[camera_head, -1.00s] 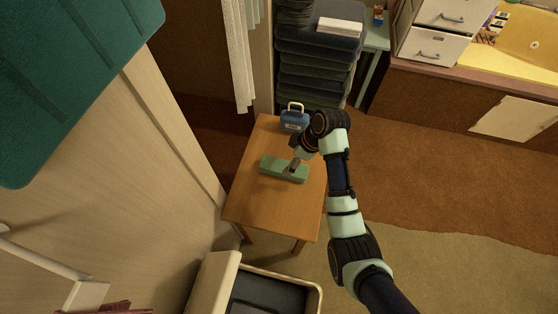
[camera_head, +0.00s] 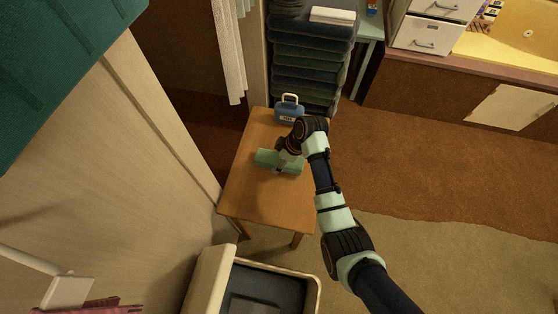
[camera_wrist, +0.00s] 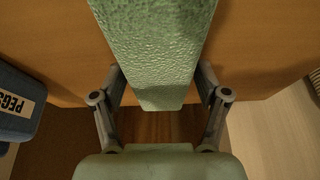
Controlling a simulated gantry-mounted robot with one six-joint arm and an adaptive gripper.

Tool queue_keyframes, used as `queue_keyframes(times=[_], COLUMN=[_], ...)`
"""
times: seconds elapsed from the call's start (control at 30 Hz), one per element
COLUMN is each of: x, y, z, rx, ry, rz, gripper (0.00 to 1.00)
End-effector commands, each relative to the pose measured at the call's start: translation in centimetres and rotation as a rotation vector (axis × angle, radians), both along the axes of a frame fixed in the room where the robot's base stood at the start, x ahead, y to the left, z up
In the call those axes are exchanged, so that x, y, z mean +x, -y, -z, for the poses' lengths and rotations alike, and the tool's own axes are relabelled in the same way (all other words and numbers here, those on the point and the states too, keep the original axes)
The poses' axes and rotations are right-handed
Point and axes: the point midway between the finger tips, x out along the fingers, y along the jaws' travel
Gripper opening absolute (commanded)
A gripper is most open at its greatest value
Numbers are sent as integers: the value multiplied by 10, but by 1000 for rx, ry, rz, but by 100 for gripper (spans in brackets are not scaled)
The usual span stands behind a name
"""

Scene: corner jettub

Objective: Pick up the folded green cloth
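The folded green cloth (camera_head: 264,157) lies on the small wooden table (camera_head: 262,203). It is a thick, long light-green bundle. One finger is close along each side of the cloth.
A blue box labelled PEGS (camera_head: 289,110) stands at the table's back edge; it also shows in the wrist view (camera_wrist: 15,105). A stack of dark folded towels (camera_head: 308,60) rises behind. A pale-rimmed bin (camera_head: 208,284) stands in front of the table. The table's front is clear.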

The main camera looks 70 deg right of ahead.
Motion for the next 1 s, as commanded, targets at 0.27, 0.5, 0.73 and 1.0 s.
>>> queue_keyframes(times=[0.27,0.5,0.73,1.0], x=[0,0,0,1], y=[0,0,1,1], z=[0,-1,-27,-116], rx=[0,0,-2,-6], ry=[0,0,2,5], rz=[0,0,-1,0], gripper=[22,22,22,22])
